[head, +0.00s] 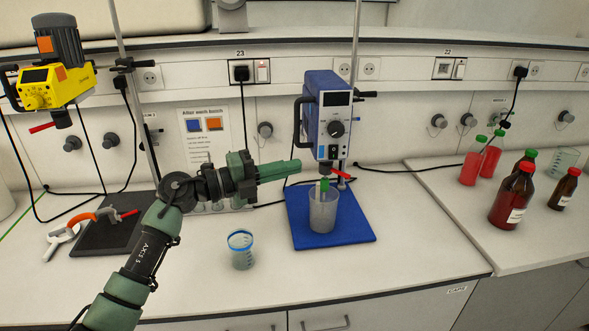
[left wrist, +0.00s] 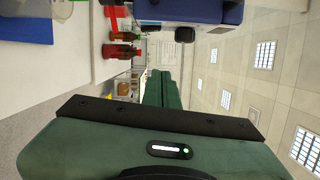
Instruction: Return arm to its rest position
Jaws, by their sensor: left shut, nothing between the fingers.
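My left arm comes in from the lower left in the head view and reaches over the bench. My left gripper (head: 297,167) is shut and empty, pointing right in front of the blue stirrer (head: 328,115). Its shut fingers also show in the left wrist view (left wrist: 163,88). A grey beaker (head: 323,210) stands on the blue mat (head: 355,228) below the stirrer, with a green-topped item inside it. The gripper is above and left of this beaker, with no visible contact. My right gripper is not in view.
A blue-rimmed beaker (head: 242,252) stands on the bench near my arm. A yellow stirrer (head: 55,85) hangs at the left above a dark mat (head: 100,238) with clamps. Red and brown bottles (head: 512,197) stand at the right. The bench (head: 400,262) right of the blue mat is clear.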

